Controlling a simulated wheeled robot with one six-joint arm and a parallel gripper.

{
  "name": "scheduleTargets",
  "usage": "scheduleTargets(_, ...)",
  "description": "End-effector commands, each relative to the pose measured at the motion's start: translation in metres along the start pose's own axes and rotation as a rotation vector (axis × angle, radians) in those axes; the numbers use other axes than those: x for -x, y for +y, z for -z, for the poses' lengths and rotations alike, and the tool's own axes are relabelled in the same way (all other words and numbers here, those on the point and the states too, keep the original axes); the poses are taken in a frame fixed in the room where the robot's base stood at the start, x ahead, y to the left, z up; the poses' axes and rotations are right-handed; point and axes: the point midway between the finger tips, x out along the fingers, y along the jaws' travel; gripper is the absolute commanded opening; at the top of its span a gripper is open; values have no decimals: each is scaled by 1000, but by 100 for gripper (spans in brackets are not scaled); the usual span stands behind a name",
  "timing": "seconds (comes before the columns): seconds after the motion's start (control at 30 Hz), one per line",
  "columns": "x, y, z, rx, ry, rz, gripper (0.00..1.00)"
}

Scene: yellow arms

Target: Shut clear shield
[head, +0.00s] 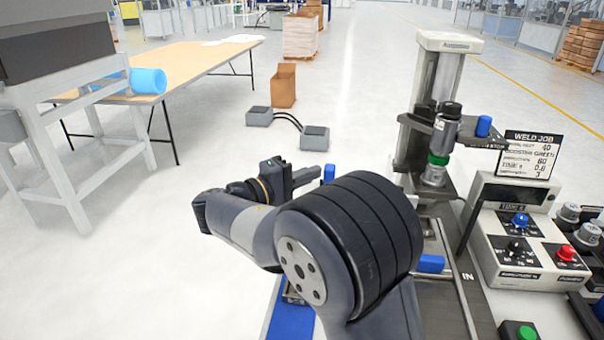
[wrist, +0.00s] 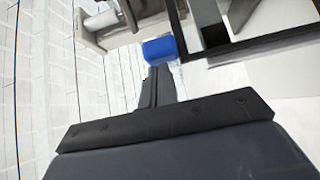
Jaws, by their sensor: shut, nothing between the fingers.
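My gripper (head: 325,174) is left of the welding station in the head view, pointing right. Its fingers are shut with nothing between them. In the wrist view the gripper (wrist: 158,62) ends in a blue tip. A dark frame edge (wrist: 235,45) lies just right of that tip in the wrist view; I cannot tell if it belongs to the clear shield or if the two touch. No clear pane can be made out for sure in either view. My arm hides part of the station's left side in the head view.
The welding station's column (head: 437,90) and its cylindrical head (head: 440,140) stand at right. A control box (head: 520,245) with knobs and a sign (head: 527,155) are beside it. A wooden table (head: 200,62) is at the back left. The floor left of my arm is clear.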

Motion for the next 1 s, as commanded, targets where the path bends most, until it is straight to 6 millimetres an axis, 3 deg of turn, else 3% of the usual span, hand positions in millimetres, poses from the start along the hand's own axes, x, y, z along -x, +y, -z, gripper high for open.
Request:
scheduleTargets(0.37,-7,-1,-7,-1,-2,0,0)
scheduleTargets(1.0,-109,-3,-111,-2,-5,-1,0)
